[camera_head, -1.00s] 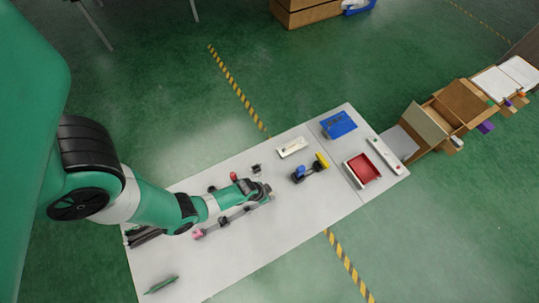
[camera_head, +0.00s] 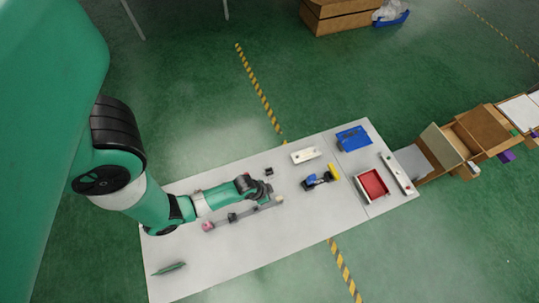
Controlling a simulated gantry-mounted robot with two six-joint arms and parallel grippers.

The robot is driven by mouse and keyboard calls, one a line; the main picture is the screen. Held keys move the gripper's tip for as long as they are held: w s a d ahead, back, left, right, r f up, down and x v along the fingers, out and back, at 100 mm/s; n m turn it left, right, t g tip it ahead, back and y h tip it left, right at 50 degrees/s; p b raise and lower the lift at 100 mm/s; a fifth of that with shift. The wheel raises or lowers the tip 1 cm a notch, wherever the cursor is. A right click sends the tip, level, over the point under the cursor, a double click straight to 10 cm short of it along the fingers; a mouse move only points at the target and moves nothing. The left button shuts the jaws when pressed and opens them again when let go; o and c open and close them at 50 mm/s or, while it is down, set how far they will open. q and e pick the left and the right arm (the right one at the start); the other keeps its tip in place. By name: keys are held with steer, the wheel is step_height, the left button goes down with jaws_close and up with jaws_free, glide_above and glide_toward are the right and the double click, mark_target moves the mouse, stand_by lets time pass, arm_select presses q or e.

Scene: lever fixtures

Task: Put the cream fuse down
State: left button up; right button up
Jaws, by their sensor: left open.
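My left gripper (camera_head: 268,190) is low over the middle of the pale bench (camera_head: 240,255), pointing right. Its jaws are open but small and partly blurred. A small cream piece (camera_head: 279,199) lies just beyond and below the fingertips, at the right end of a grey bar (camera_head: 243,214). It may be the cream fuse, but I cannot tell surely, nor whether the jaws touch it. My right gripper is out of view.
A small dark block (camera_head: 269,171) sits above the gripper. To the right are a white plate (camera_head: 305,155), a blue-and-yellow lever fixture (camera_head: 318,180), a blue tray (camera_head: 353,138), a red tray (camera_head: 372,184) and a white strip (camera_head: 397,173). The lower bench is mostly clear, with a green object (camera_head: 168,268).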

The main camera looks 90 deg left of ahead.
arm_select(q)
steer(key=shift+v, duration=0.9)
steer(key=shift+w, duration=0.1)
steer(key=w+a+r+m+t+y, duration=0.15)
steer(key=w+r+t, duration=0.25)
steer(key=w+r, duration=0.8)
steer(key=w+a+r+t, duration=0.2)
steer(key=w+r+t, duration=0.1)
steer(key=w+r, duration=0.95)
steer(key=w+d+r+t, duration=0.2)
steer(key=w+r, duration=0.1)
steer(key=r, duration=0.6)
steer(key=w+d+r+t, duration=0.1)
steer(key=w+r+t, duration=0.2)
steer(key=r, duration=0.6)
steer(key=d+r+m+t+h, duration=0.1)
steer(key=d+r+t, duration=0.15)
steer(key=r, duration=0.75)
steer(key=d+r+m+t+h, duration=0.1)
steer(key=d+r+t, duration=0.15)
steer(key=r, duration=0.65)
steer(key=s+d+r+t+h, duration=0.1)
steer(key=s+d+r+t, duration=0.2)
steer(key=s+r, duration=0.3)
steer(key=s+d+r+t+h, duration=0.2)
steer(key=s+r, duration=0.4)
steer(key=r, duration=0.9)
steer(key=shift+s+d+m+t, duration=0.35)
steer(key=shift+d+t, duration=0.25)
steer(key=shift+d, duration=0.1)
